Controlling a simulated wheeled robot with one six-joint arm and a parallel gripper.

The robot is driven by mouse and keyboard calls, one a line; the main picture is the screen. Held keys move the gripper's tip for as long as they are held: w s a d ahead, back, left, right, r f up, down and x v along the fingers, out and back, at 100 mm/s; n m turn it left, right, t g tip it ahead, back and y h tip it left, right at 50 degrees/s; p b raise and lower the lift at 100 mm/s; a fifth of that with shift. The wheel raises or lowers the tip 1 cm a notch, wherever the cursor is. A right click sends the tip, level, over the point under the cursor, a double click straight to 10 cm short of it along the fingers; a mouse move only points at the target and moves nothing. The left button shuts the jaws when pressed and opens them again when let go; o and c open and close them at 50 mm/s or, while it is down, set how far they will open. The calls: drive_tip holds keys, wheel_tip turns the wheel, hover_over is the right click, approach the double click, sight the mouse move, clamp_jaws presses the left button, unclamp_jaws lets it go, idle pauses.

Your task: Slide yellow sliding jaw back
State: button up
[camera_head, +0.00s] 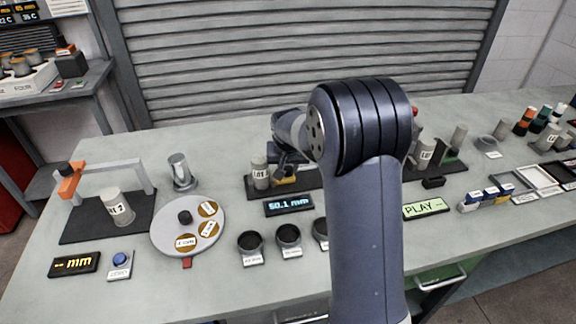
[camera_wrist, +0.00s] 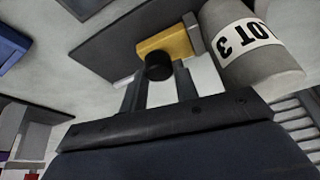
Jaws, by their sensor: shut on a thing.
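The yellow sliding jaw (camera_wrist: 168,42) carries a black knob (camera_wrist: 159,66) in the wrist view. My gripper (camera_wrist: 160,80) is shut on this knob, one finger on each side. The jaw's grey end pad (camera_wrist: 193,33) is against or very close to a grey cylinder labelled LOT 3 (camera_wrist: 250,48). In the head view the jaw (camera_head: 286,181) shows just right of the cylinder (camera_head: 260,175), on a dark base (camera_head: 311,180). My arm hides the base's right part. My gripper (camera_head: 287,167) is partly hidden there.
A display (camera_head: 289,205) in front of the base reads 50.1 mm. Black cups (camera_head: 250,243) stand nearer the front edge. A round disc (camera_head: 187,228) and an orange-topped gauge (camera_head: 70,183) with another cylinder (camera_head: 117,207) are to the left. A second fixture (camera_head: 438,160) is to the right.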

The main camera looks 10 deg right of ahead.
clamp_jaws()
drive_tip(key=d, duration=0.4)
drive_tip(key=o, duration=0.7)
unclamp_jaws()
drive_tip(key=shift+d, duration=0.15)
drive_tip(key=shift+r, duration=0.1)
